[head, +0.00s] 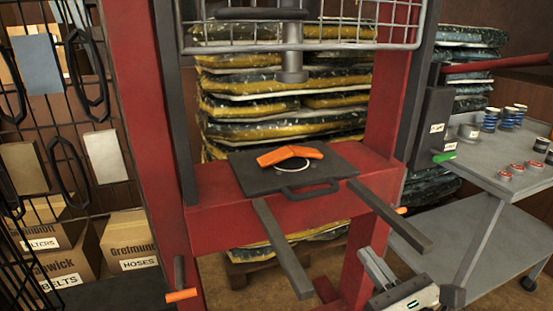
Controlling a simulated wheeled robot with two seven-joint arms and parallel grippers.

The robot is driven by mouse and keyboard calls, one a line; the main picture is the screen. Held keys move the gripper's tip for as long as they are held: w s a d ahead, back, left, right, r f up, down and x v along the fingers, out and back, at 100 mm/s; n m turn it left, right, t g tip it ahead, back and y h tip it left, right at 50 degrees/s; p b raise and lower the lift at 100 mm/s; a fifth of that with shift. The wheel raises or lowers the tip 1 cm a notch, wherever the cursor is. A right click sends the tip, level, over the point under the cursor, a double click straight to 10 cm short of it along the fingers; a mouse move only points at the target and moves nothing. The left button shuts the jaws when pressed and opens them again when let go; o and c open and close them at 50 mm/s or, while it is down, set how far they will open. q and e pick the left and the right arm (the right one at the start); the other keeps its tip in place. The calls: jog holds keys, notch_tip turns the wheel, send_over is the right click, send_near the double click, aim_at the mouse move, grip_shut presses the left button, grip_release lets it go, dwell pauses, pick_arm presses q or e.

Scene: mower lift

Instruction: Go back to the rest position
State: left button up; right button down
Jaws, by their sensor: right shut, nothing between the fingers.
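My right gripper (376,267) shows at the bottom edge, right of centre, in front of the red lift frame (152,130). Its fingers are shut with nothing between them, and they point up and to the left. It is below and to the right of a dark plate (262,183) on the frame's crossbar, apart from it. An orange angled piece (290,155) lies on that plate. My left gripper is not in view.
Two grey fork bars (283,250) jut forward from the frame near my right gripper. A grey cart (500,170) with cans and red-topped jars stands at the right. Stacked bags (285,125) are behind the frame. Cardboard boxes (128,243) are at the left.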

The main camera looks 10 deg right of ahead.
pick_arm(q)
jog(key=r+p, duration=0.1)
jog(key=p, duration=0.2)
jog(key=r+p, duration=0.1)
jog(key=p, duration=0.2)
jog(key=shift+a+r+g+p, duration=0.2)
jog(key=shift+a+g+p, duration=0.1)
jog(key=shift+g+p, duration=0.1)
pick_arm(e)
jog(key=s+a+f+n+g, duration=0.2)
jog(key=s+f+n+g, duration=0.1)
jog(key=n, duration=0.8)
jog(key=s+a+f+n+g+h, duration=0.1)
jog(key=s+a+f+n+g, duration=0.2)
jog(key=n, duration=0.9)
jog(key=s+a+f+n+g, duration=0.2)
jog(key=s+f+n, duration=0.3)
jog(key=n, duration=0.6)
notch_tip(320, 180, down, 2)
jog(key=shift+s+a+n+g, duration=0.3)
jog(key=shift+s+a+g, duration=0.05)
jog(key=shift+g, duration=0.05)
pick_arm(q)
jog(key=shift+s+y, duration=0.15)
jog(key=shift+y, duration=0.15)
